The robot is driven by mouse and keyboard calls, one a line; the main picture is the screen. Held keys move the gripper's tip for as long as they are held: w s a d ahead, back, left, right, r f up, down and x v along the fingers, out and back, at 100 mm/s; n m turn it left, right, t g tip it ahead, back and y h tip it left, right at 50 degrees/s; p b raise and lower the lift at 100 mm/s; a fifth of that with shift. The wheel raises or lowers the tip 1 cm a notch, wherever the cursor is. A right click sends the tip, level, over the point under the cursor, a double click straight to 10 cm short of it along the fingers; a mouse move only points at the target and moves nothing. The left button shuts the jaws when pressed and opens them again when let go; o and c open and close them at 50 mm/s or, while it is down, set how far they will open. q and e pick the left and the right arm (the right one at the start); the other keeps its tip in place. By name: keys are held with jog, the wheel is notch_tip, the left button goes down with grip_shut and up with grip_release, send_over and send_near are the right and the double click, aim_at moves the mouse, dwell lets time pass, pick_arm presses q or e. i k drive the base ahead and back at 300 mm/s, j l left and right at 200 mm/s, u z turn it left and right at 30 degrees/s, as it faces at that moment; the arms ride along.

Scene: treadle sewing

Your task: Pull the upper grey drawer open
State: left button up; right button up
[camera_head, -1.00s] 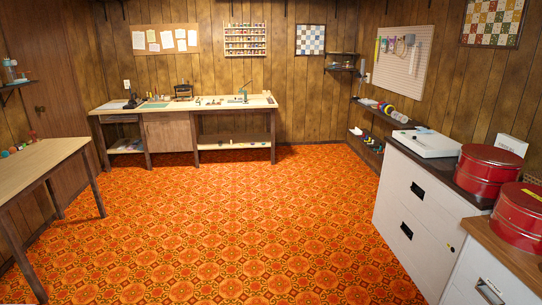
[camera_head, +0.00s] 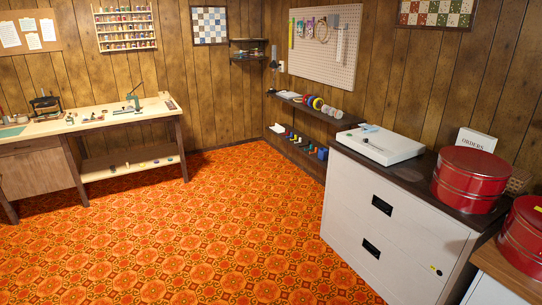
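A light grey two-drawer cabinet stands at the right in the head view. Its upper grey drawer (camera_head: 408,222) has a dark recessed handle (camera_head: 381,206) and looks shut. The lower drawer (camera_head: 350,236) has a similar dark handle (camera_head: 371,249) and also looks shut. A small round lock (camera_head: 436,270) sits near the front's right edge. Neither of my grippers is in view.
A white paper trimmer (camera_head: 380,145) and a red tin (camera_head: 468,180) stand on the cabinet's dark top. Another red tin (camera_head: 524,236) is at the right edge. A workbench (camera_head: 95,120) stands at the back left. The patterned floor (camera_head: 230,235) before the cabinet is clear.

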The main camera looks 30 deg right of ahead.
aim_at(437, 243)
jog(key=i+z, duration=0.95)
jog(key=i+j+z, duration=0.45)
jog(key=i+l, duration=0.05)
